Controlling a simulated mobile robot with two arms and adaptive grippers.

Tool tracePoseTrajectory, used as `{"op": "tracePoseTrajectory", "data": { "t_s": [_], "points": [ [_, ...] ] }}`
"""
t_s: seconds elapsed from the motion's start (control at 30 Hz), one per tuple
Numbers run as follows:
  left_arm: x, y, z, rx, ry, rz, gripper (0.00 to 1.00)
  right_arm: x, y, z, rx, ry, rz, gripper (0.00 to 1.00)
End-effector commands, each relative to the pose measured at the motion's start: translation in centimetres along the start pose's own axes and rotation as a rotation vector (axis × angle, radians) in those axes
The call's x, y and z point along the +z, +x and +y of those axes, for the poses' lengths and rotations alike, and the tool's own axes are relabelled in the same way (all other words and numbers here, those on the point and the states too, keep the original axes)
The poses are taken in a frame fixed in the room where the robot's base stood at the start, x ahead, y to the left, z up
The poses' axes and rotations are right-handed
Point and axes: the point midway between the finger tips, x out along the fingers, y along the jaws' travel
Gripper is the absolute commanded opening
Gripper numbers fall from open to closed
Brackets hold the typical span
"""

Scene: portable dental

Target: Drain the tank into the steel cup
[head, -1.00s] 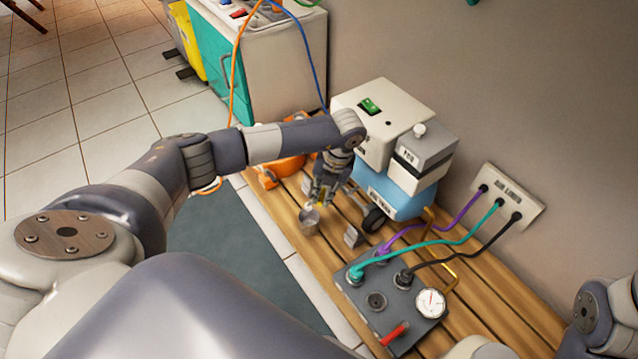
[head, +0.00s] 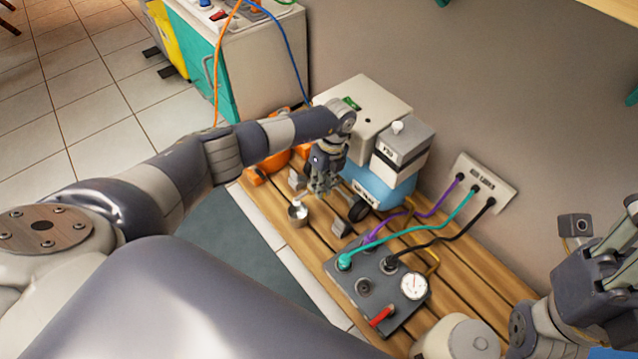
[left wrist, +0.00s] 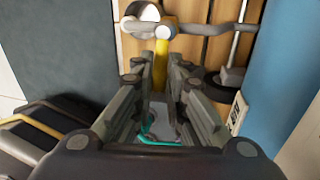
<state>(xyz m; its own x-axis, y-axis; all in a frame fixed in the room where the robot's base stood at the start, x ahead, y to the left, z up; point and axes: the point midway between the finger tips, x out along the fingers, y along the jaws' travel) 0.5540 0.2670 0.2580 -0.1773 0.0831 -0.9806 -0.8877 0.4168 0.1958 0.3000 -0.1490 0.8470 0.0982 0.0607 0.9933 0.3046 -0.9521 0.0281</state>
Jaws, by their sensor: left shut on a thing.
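The blue tank (head: 372,187) sits under the beige and grey machine on the slatted wooden bench, and shows at the right edge of the left wrist view (left wrist: 287,60). The small steel cup (head: 298,214) stands on the bench near its front edge, left of the tank. A pale piece shows at its mouth; I cannot tell what it is. My left gripper (head: 322,186) is low beside the tank, just behind the cup. In the left wrist view its fingers (left wrist: 160,85) close around a yellow handle (left wrist: 161,62) by a grey pipe (left wrist: 205,29). My right gripper (head: 590,275) is raised at the right; its jaw state is unclear.
A grey panel (head: 352,286) with a gauge (head: 413,286) and red lever (head: 381,317) lies on the bench. Purple, teal and black hoses run from it to a wall plate (head: 484,185). An orange item (head: 276,161) sits behind my left arm. A teal-sided cabinet (head: 270,70) stands behind.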

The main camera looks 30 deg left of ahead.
Motion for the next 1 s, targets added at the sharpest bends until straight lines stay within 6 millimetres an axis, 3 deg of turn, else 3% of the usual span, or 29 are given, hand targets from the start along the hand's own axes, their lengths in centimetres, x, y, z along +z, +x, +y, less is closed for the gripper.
{"op": "tracePoseTrajectory", "data": {
  "t_s": [0.67, 0.7, 0.77, 1.0],
  "points": [
    [0.1, -0.08, -0.31, -0.002, -0.064, 0.012, 0.0, -0.01, -0.12, 0.01, 0.004, 0.002, -0.008, 0.4],
    [0.1, -0.08, -0.31, -0.003, -0.064, 0.012, 0.18, -0.01, -0.13, 0.01, 0.004, 0.002, -0.009, 0.4],
    [0.11, -0.09, -0.31, -0.002, -0.064, 0.012, 0.31, 0.0, -0.15, 0.01, 0.004, 0.002, -0.01, 0.4],
    [0.09, -0.07, -0.28, -0.001, -0.062, 0.012, 0.33, 0.03, -0.19, 0.02, 0.005, 0.002, -0.011, 0.4]
  ]
}}
